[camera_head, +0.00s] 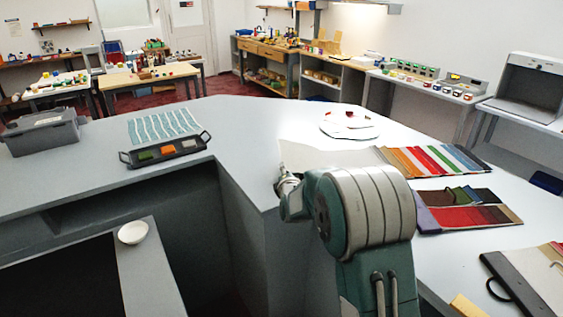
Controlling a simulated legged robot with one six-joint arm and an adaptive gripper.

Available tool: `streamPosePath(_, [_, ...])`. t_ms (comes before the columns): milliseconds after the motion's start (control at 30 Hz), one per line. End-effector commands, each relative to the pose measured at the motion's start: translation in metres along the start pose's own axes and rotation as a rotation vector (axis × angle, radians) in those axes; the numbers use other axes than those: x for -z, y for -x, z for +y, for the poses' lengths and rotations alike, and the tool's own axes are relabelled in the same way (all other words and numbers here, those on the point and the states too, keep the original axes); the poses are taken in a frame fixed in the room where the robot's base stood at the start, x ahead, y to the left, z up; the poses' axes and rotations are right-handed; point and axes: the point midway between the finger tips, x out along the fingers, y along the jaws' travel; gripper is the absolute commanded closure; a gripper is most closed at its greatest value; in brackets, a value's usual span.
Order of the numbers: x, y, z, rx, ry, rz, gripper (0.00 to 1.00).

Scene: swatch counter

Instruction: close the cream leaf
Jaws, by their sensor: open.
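A plain cream leaf (318,156) lies on the grey counter, at the left of a striped swatch set (432,159) with orange, blue, red and white bands. It looks low and nearly flat, and its near edge runs behind my arm. Another cream-coloured panel (543,272) shows in a dark-edged sample book at the lower right; I cannot tell from the picture which is the task's leaf. My gripper (284,178) is small and silver, at the left end of my green and grey arm. It is open, near the cream leaf's left side in the picture, apparently empty; contact cannot be told.
A dark and red swatch board (463,209) lies right of my arm. A white round item (349,123) sits behind the leaf. A black tray (166,151), a teal striped sheet (163,125) and a grey case (43,132) are left. A white bowl (132,232) stands on a lower ledge.

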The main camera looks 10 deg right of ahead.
Motion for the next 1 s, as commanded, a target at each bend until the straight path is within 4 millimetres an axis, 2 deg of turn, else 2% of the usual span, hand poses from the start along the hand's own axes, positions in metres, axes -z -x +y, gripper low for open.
streamPosePath(100, [0.009, -0.017, -0.018, -0.04, 0.123, -0.036, 0.56])
streamPosePath(300, [0.015, -0.03, -0.033, -0.084, 0.254, -0.084, 0.56])
streamPosePath(533, [0.014, -0.042, -0.034, -0.092, 0.278, -0.094, 0.56])
streamPosePath(1000, [0.009, -0.104, -0.028, -0.091, 0.276, -0.094, 0.56])
